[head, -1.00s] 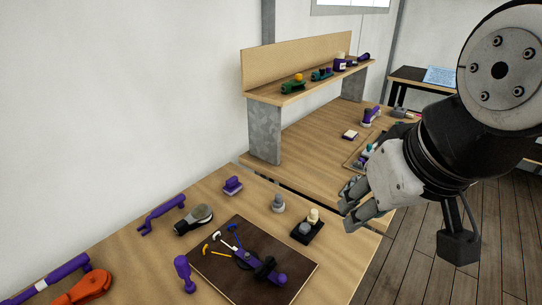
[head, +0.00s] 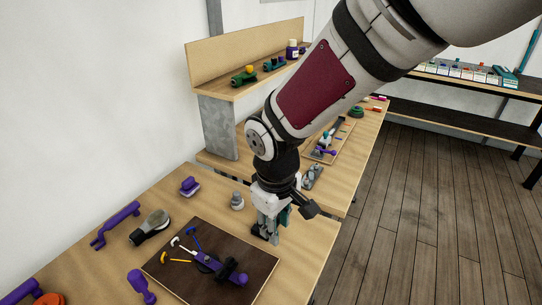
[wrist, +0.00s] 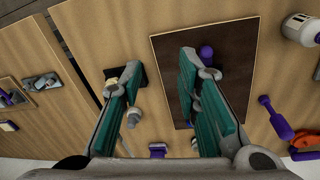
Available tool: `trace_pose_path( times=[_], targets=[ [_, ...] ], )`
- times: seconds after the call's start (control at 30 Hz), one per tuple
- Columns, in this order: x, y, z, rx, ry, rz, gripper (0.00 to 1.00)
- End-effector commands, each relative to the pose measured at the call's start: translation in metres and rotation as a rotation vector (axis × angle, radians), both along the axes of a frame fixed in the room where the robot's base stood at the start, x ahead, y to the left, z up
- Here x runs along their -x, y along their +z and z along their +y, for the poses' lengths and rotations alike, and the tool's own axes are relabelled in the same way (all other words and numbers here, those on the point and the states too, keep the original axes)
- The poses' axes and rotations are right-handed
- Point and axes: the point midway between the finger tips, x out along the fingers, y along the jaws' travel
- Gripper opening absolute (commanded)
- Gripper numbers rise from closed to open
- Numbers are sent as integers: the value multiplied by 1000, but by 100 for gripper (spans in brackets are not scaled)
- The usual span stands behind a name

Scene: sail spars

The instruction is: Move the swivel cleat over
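No thing is labelled as the swivel cleat. The likeliest is the long purple fitting with a black crosspiece (head: 225,270), lying on a dark brown mat (head: 185,279). Yellow, white and blue hooked pieces lie by its far end. My gripper (head: 265,236) points down above the table at the mat's right far corner, apart from the fitting. Its fingers are spread and empty in the wrist view (wrist: 161,95). A black block (wrist: 112,74) is partly hidden by the left finger.
A grey knob (head: 237,201), a purple block (head: 189,186), a purple bracket (head: 118,224), a grey-and-black block (head: 150,227) and a purple mallet (head: 141,286) stand around the mat. A raised shelf (head: 262,81) stands behind. Floor lies right of the table.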

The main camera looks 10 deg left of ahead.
Motion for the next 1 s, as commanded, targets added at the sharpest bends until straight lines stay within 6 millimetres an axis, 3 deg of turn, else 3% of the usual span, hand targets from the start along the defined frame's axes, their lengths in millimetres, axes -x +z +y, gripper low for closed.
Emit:
trace_pose_path(
  times=[0.1,0.3,0.57,1.0],
  targets=[
    [14,-38,37,6,113,60,30],
    [31,-73,70,1,213,109,30],
    [33,-93,76,1,235,120,30],
    [33,-147,75,2,233,119,30]
  ],
)
